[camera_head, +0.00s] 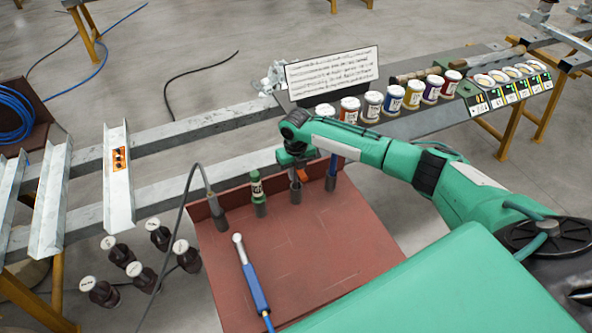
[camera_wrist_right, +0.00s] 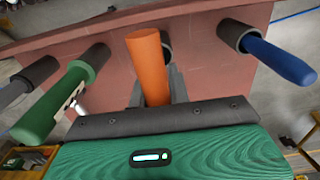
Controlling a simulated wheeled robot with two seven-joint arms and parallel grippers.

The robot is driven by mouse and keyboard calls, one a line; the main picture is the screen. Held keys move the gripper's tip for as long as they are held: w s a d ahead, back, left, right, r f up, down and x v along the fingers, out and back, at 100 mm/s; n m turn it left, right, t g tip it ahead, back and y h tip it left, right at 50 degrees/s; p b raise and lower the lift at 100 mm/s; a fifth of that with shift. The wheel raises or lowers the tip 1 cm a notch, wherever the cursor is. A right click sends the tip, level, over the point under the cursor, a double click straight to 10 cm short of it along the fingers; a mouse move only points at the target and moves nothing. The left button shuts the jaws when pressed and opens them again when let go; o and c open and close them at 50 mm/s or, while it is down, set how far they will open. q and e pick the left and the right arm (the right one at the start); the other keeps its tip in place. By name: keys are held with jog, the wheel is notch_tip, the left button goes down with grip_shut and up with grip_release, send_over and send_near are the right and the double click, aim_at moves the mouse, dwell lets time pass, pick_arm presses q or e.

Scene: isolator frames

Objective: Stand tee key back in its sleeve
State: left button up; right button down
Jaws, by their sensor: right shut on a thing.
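My right gripper (camera_head: 298,168) is above the back edge of the red-brown tray. It is shut on an orange-handled tool, which I take to be the tee key; its orange handle (camera_wrist_right: 151,62) stands out between the fingers in the right wrist view. A dark sleeve (camera_head: 295,194) is directly below the gripper in the head view. In the right wrist view a sleeve rim (camera_wrist_right: 167,48) shows behind the handle. The tool's lower end is hidden, so I cannot tell how deep it sits. My left gripper is not in view.
A green-handled tool (camera_head: 257,187) and a blue-handled tool (camera_head: 333,165) stand in neighbouring sleeves, close on both sides. A cabled grey tool (camera_head: 207,190) stands at the left. A blue-gripped wrench (camera_head: 252,280) lies on the tray (camera_head: 320,255). Jars (camera_head: 392,99) line the rail behind.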

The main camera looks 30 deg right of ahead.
jog(key=shift+f+b, duration=0.45)
jog(key=shift+f, duration=0.45)
jog(key=c, duration=1.2)
grip_release()
jog(key=shift+c, duration=0.2)
jog(key=shift+r, duration=0.1)
notch_tip(320, 180, up, 13)
jog(key=b, duration=0.3)
jog(key=shift+b, duration=0.35)
jog(key=shift+r, duration=0.35)
jog(key=shift+f, duration=0.1)
